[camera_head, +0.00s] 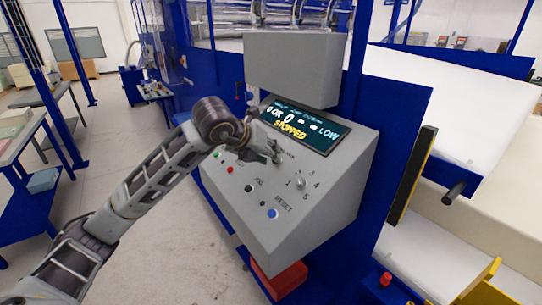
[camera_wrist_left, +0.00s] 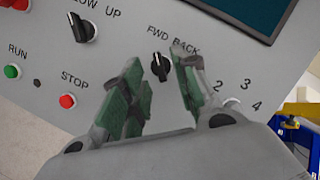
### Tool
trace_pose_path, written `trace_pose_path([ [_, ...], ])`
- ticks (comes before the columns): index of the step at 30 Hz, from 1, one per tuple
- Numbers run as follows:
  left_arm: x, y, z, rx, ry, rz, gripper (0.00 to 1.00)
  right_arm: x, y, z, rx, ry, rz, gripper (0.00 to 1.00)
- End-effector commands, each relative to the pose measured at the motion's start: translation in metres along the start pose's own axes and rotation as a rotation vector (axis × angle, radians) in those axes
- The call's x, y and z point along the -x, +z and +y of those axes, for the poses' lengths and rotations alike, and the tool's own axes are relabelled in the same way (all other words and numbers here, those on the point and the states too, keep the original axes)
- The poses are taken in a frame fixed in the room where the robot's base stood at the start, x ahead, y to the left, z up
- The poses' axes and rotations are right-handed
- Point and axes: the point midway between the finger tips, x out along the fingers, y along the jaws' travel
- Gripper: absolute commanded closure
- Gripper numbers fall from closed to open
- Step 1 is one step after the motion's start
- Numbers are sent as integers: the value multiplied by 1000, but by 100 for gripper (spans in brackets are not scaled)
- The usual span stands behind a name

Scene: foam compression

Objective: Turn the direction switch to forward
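The direction switch (camera_wrist_left: 160,66) is a small black knob on the sloped grey control panel (camera_head: 305,225), below the label FWD BACK. In the left wrist view it shows between my left gripper's two green-padded fingers. My left gripper (camera_wrist_left: 157,58) is open, with one fingertip on each side of the knob, and I see no clear contact with it. In the head view the left gripper (camera_head: 270,152) is over the upper part of the panel and hides the switch. The knob's exact pointing direction is too small to tell. My right gripper is not in view.
A display (camera_head: 305,125) reads STOPPED above the controls. A numbered dial (camera_head: 300,183), a blue RESET button (camera_head: 272,214) and a black JOG button (camera_head: 249,188) are close by. The left wrist view shows a green RUN button (camera_wrist_left: 12,71), a red STOP button (camera_wrist_left: 67,101) and another black knob (camera_wrist_left: 82,28).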

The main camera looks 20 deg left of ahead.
Motion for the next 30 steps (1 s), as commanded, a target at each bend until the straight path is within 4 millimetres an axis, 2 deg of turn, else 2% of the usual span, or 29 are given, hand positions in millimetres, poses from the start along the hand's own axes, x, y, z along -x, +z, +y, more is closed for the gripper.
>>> trace_pose_path([
  [12,62,1,1,-2,2,-3,70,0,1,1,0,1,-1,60],
  [18,85,1,0,0,1,-3,70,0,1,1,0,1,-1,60],
  [24,95,1,0,-1,0,-2,70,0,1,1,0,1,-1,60],
  [30,96,0,0,0,0,-1,70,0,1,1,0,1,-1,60],
])
